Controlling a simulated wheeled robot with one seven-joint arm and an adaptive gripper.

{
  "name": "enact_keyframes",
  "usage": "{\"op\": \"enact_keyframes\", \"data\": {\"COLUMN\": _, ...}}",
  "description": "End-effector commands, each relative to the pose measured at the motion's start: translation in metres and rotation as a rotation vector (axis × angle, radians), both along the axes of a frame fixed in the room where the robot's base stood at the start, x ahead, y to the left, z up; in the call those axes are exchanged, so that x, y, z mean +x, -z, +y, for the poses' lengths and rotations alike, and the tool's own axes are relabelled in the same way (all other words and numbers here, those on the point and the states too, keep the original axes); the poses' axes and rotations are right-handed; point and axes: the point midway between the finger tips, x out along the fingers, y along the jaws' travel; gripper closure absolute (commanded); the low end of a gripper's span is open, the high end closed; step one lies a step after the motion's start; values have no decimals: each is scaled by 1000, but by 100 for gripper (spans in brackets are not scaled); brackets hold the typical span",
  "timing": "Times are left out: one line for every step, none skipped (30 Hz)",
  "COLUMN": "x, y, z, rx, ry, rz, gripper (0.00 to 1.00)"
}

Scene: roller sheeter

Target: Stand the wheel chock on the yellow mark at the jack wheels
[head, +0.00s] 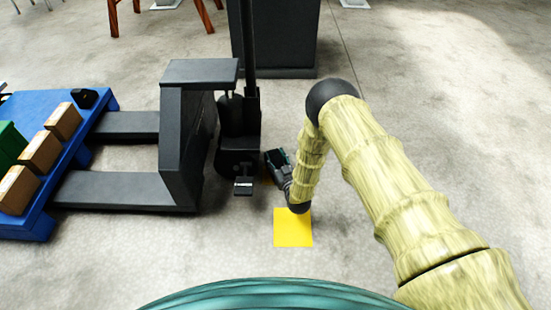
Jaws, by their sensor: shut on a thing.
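The yellow mark (293,230) is a flat square on the floor, bare in its visible part. My gripper (277,160) is at the end of the bent arm, beyond the mark and just right of the jack's steering wheels (238,162). It is shut on a dark thing, taken as the wheel chock, whose outline blends with the dark fingers. I cannot tell whether it touches the floor. The dark grey pallet jack (183,135) stands left of the gripper, with its forks pointing left.
A blue pallet (38,228) with brown boxes (40,153), a green box (10,142) and a small black object (85,97) is at left. A dark cabinet (290,40) stands behind the jack. Wooden chair legs (113,18) show at the back. Floor beside the mark is clear.

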Motion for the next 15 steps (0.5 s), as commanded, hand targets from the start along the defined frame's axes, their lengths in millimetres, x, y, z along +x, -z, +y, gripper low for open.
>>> {"op": "enact_keyframes", "data": {"x": 0, "y": 1, "z": 0, "rx": 0, "ry": 0, "rz": -1, "gripper": 97}}
{"op": "enact_keyframes", "data": {"x": 1, "y": 1, "z": 0, "rx": 0, "ry": 0, "rz": -1, "gripper": 97}}
{"op": "enact_keyframes", "data": {"x": 1, "y": 2, "z": 0, "rx": 0, "ry": 0, "rz": -1, "gripper": 97}}
{"op": "enact_keyframes", "data": {"x": 1, "y": 2, "z": 0, "rx": 0, "ry": 0, "rz": -1, "gripper": 97}}
{"op": "enact_keyframes", "data": {"x": 1, "y": 2, "z": 0, "rx": 0, "ry": 0, "rz": -1, "gripper": 97}}
{"op": "enact_keyframes", "data": {"x": 0, "y": 3, "z": 0, "rx": 0, "ry": 0, "rz": -1, "gripper": 97}}
{"op": "enact_keyframes", "data": {"x": 0, "y": 3, "z": 0, "rx": 0, "ry": 0, "rz": -1, "gripper": 97}}
{"op": "enact_keyframes", "data": {"x": 0, "y": 4, "z": 0, "rx": 0, "ry": 0, "rz": -1, "gripper": 97}}
{"op": "enact_keyframes", "data": {"x": 1, "y": 4, "z": 0, "rx": 0, "ry": 0, "rz": -1, "gripper": 97}}
{"op": "enact_keyframes", "data": {"x": 1, "y": 5, "z": 0, "rx": 0, "ry": 0, "rz": -1, "gripper": 97}}
{"op": "enact_keyframes", "data": {"x": 0, "y": 5, "z": 0, "rx": 0, "ry": 0, "rz": -1, "gripper": 97}}
{"op": "enact_keyframes", "data": {"x": 1, "y": 6, "z": 0, "rx": 0, "ry": 0, "rz": -1, "gripper": 97}}
{"op": "enact_keyframes", "data": {"x": 1, "y": 6, "z": 0, "rx": 0, "ry": 0, "rz": -1, "gripper": 97}}
{"op": "enact_keyframes", "data": {"x": 1, "y": 7, "z": 0, "rx": 0, "ry": 0, "rz": -1, "gripper": 97}}
{"op": "enact_keyframes", "data": {"x": 1, "y": 7, "z": 0, "rx": 0, "ry": 0, "rz": -1, "gripper": 97}}
